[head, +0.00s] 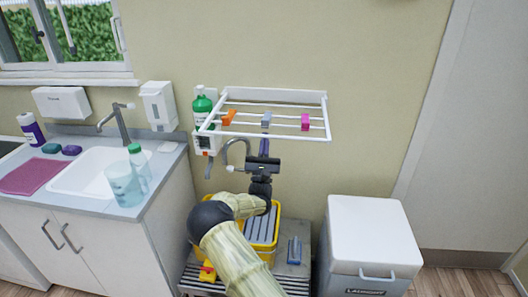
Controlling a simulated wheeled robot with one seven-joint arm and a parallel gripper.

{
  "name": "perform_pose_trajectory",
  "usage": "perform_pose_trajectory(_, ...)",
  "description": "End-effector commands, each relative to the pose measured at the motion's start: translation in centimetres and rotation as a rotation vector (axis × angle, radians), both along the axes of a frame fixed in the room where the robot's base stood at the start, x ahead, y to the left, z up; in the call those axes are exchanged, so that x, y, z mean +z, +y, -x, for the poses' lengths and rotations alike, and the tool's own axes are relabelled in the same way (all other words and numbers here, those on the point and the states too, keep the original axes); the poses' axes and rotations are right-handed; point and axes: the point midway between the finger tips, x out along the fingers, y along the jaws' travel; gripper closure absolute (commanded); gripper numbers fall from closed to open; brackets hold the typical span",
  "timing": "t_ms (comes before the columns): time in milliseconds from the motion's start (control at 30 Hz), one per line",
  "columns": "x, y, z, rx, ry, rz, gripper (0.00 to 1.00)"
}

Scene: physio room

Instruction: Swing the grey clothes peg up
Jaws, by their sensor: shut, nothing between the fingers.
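A white wall-mounted drying rack (275,91) holds three pegs in the head view. The grey clothes peg (266,119) is the middle one on its bars. An orange peg (229,117) is to its left and a pink peg (305,121) to its right. My gripper (264,143) is shut and empty, pointing up just below the grey peg. The fingertips look close under the rack; I cannot tell whether they touch the peg. My arm reaches up from the bottom of the view.
Below are a yellow bucket (272,256) and a lidded white bin (371,229). A sink counter (165,180) is at left. The wall right of the rack is clear.

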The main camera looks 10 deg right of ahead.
Motion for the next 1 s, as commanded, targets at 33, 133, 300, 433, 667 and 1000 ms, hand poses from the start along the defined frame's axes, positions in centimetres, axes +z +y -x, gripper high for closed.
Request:
perform_pose_trajectory(33,0.8,0.0,0.0,-0.001,0.001,-0.001,1.0)
perform_pose_trajectory(133,1.3,0.1,0.1,0.001,0.001,0.0,1.0)
perform_pose_trajectory(300,1.4,0.3,0.1,0.003,0.002,0.0,1.0)
perform_pose_trajectory(433,1.3,0.4,0.1,0.004,0.002,0.0,1.0)
perform_pose_trajectory(667,2.9,0.5,0.4,0.004,0.002,0.003,1.0)
perform_pose_trajectory(1000,4.2,0.1,0.7,-0.002,0.002,0.0,1.0)
